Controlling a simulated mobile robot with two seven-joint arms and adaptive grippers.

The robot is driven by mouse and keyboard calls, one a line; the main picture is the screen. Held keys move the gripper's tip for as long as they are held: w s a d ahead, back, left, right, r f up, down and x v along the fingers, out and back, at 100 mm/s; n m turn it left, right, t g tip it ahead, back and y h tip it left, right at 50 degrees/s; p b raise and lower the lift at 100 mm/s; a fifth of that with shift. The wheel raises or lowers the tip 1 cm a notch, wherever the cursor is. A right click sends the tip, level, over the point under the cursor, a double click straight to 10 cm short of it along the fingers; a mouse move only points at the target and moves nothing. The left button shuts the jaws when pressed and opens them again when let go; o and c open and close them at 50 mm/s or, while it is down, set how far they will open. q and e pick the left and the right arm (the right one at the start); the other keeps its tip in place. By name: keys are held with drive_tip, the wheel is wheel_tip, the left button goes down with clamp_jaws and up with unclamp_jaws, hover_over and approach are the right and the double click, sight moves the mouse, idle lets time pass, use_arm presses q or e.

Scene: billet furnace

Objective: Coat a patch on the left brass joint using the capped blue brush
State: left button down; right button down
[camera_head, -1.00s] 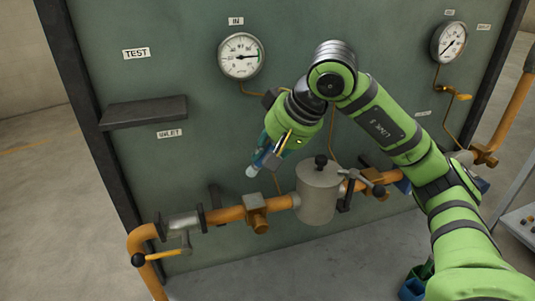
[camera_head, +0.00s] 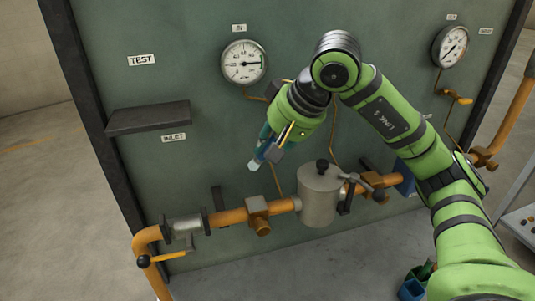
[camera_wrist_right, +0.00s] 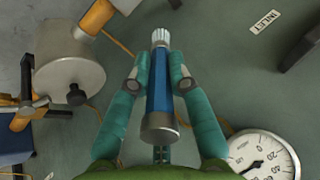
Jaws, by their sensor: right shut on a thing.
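The blue brush is gripped in my right gripper (camera_head: 272,150), with its pale tip (camera_head: 253,166) pointing down and left. In the right wrist view the brush (camera_wrist_right: 160,92) has a blue handle, a silver end and a white ribbed tip, and sits between both fingers of my right gripper (camera_wrist_right: 160,75). I cannot tell whether the white part is a cap or bristles. The left brass joint (camera_head: 258,215) is on the orange pipe, left of the grey canister. The brush tip is apart from it, above it in the picture. My left gripper is not in view.
The grey canister (camera_head: 318,195) with a black knob stands right of the joint. A yellow-handled valve (camera_head: 165,257) is at lower left. A dark shelf (camera_head: 150,117) and a gauge (camera_head: 243,62) are on the green panel. A blue container (camera_head: 411,288) is at the bottom.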

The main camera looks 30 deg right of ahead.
idle(0.4)
drive_tip(key=shift+w+r+p, duration=0.1)
drive_tip(key=shift+p, duration=0.3)
drive_tip(key=w+g+p, duration=0.1)
drive_tip(key=p, duration=0.2)
drive_tip(key=shift+a, duration=0.2)
drive_tip(key=shift+w+a+f+g+h+b, duration=0.1)
drive_tip(key=shift+w+f+g+h+b, duration=0.2)
drive_tip(key=shift+f+b, duration=0.15)
drive_tip(key=shift+w+a+f+g, duration=0.1)
drive_tip(key=shift+w+f+g, duration=0.1)
drive_tip(key=shift+w+g, duration=0.2)
drive_tip(key=shift+s, duration=0.1)
